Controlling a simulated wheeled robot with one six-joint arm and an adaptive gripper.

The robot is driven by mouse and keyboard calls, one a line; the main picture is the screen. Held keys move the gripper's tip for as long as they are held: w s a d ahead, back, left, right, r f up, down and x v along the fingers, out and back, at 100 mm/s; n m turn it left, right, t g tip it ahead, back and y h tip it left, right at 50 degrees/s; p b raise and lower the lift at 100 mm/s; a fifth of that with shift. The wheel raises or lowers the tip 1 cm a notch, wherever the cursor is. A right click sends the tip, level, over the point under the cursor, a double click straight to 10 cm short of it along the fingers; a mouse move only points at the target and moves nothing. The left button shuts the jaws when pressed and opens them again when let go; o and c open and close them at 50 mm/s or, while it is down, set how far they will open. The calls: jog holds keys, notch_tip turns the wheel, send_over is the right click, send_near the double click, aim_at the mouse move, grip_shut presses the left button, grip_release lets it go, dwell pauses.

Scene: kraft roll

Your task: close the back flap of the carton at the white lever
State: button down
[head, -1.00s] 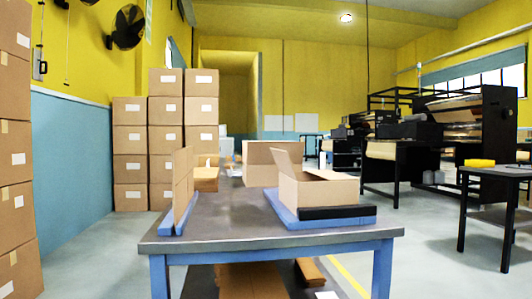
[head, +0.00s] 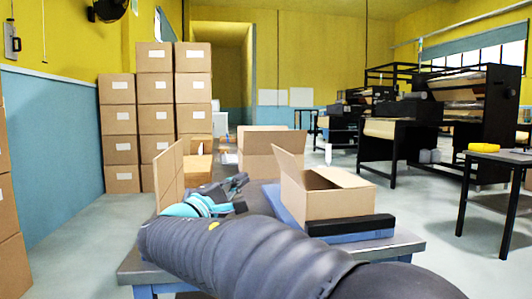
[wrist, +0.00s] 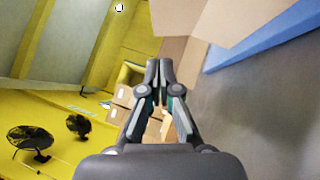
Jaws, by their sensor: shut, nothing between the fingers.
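An open carton (head: 335,203) sits on a blue base (head: 290,215) on the table, with a black bar along its front. A flap (head: 289,172) stands up at its left end, tilted outward. A small white upright piece (head: 328,154), perhaps the white lever, shows just behind this carton.
A cardboard panel (head: 169,178) stands upright at the table's left side, close to my gripper. Stacked boxes (head: 155,110) stand behind on the left. A black table (head: 500,165) with a yellow item is at the right. My arm covers much of the table's front.

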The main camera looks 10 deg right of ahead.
jog(key=p, duration=0.2)
send_near(278, 149)
jog(key=w+d, duration=0.3)
jog(key=shift+w+d+r, duration=0.3)
jog(key=shift+d+r, duration=0.25)
jog(key=shift+r, duration=0.1)
jog(key=shift+r, duration=0.1)
